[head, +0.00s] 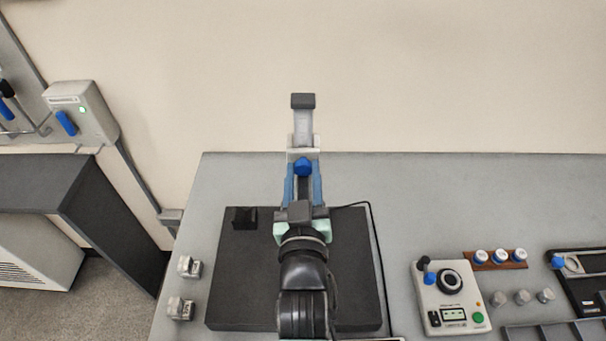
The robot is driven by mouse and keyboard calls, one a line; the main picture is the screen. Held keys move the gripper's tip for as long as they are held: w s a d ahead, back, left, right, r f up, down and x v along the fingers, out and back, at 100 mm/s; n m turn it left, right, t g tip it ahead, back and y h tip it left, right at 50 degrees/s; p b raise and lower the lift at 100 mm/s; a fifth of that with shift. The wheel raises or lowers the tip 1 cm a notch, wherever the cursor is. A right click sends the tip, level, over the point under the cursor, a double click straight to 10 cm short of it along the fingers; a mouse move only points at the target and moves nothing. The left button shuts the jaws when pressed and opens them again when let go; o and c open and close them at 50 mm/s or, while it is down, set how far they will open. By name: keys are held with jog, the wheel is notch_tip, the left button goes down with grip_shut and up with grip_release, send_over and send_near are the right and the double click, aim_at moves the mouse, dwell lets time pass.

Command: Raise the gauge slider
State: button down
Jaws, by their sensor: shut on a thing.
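The height gauge (303,122) stands upright on a dark plate, with a pale column and a dark top cap. Its gauge slider (303,154) is a white block low on the column, with a blue knob (303,167) on its front. My gripper (303,176) reaches forward from the bottom of the head view, its two blue fingers on either side of the slider's front. It is shut on the slider. My wrist and hand hide the gauge's lower part and base, and the exact finger contact is hard to see.
The dark plate (240,290) lies on a grey bench (400,190), with a small black block (244,218) at its back left. A control box (450,298) stands at right, near blue-topped pieces in a brown rack (497,266). A cable curves along the plate's right side.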

jog(key=c, duration=0.5)
grip_release()
jog(key=shift+s+f, duration=0.1)
jog(key=shift+s+f, duration=0.1)
jog(key=shift+s, duration=0.1)
jog(key=s+b, duration=0.3)
jog(key=s, duration=0.9)
jog(key=shift+s, duration=0.2)
jog(key=shift+w+r, duration=0.1)
jog(key=shift+r, duration=0.15)
